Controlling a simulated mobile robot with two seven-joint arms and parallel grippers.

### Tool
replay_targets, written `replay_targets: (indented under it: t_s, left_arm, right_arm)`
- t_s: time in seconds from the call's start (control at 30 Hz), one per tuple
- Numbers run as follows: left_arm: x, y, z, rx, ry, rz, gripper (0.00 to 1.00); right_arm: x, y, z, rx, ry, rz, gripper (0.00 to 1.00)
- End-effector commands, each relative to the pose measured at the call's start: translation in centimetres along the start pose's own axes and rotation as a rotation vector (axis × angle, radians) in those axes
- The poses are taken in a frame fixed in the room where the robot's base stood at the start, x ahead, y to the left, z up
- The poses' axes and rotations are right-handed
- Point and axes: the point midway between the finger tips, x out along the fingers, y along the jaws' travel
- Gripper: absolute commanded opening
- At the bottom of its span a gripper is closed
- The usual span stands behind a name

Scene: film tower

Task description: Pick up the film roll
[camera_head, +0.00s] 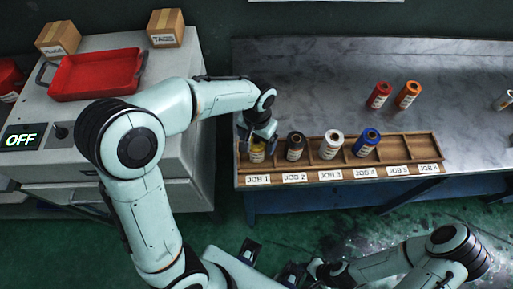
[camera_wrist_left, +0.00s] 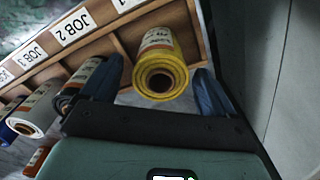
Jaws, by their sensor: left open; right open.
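A yellow film roll (camera_head: 257,152) stands in the JOB 1 compartment of the wooden rack (camera_head: 411,148). The yellow roll also shows large in the left wrist view (camera_wrist_left: 161,66), its open end facing the camera. My left gripper (camera_head: 258,132) is open over it. In the left wrist view my two fingers (camera_wrist_left: 155,84) are on either side of the roll, with gaps visible. A black roll (camera_head: 295,147), a white roll (camera_head: 332,145) and a blue roll (camera_head: 367,143) stand in the rack to its right. My right gripper (camera_head: 270,263) is low at the bottom, open and empty.
A red roll (camera_head: 379,95) and an orange roll (camera_head: 407,95) stand on the grey marble table (camera_head: 320,75) behind the rack. A white machine (camera_head: 180,75) with a red tray (camera_head: 97,74) and an OFF display (camera_head: 22,138) stands at left.

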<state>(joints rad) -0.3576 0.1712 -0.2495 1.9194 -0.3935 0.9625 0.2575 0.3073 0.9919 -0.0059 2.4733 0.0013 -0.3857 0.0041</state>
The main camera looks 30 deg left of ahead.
Motion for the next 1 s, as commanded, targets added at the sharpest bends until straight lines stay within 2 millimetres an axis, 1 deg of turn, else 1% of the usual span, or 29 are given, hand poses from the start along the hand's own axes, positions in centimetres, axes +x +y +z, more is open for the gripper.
replay_targets:
  t_s: [0.1,0.2,0.27,0.37,0.57,0.6,0.67,0.7,0.77,1.0]
  left_arm:
    - [2.1,0.0,0.5,0.000,-0.006,-0.002,0.88]
    - [3.5,0.0,0.5,0.000,-0.005,-0.002,0.88]
    - [4.0,0.0,0.5,0.000,-0.005,-0.001,0.88]
    - [4.4,0.0,0.4,0.000,-0.003,-0.001,0.88]
    - [4.4,0.0,0.4,0.000,-0.002,0.000,0.88]
    - [4.4,0.0,0.4,0.000,-0.002,0.000,0.75]
    - [4.4,0.0,0.4,0.000,-0.002,0.000,0.56]
    - [4.4,0.0,0.4,0.000,-0.002,0.000,0.43]
    - [4.4,0.0,0.4,0.000,-0.001,0.000,0.23]
    - [4.3,0.0,0.4,0.000,0.000,0.000,0.23]
  right_arm:
    - [0.2,0.1,0.0,0.000,-0.001,0.000,0.43]
    - [0.3,0.1,0.1,0.000,-0.001,0.000,0.43]
    - [0.4,0.2,0.1,0.001,-0.001,0.001,0.43]
    - [0.4,0.2,0.1,0.000,-0.001,0.001,0.43]
    - [0.4,0.2,0.1,0.000,-0.001,0.001,0.43]
    - [0.4,0.2,0.1,0.001,-0.001,0.001,0.43]
    - [0.4,0.2,0.1,0.001,-0.001,0.001,0.43]
    - [0.4,0.2,0.1,0.001,-0.001,0.001,0.43]
    - [0.4,0.2,0.1,0.001,-0.001,0.001,0.43]
    - [0.4,0.2,0.1,0.001,-0.001,0.001,0.43]
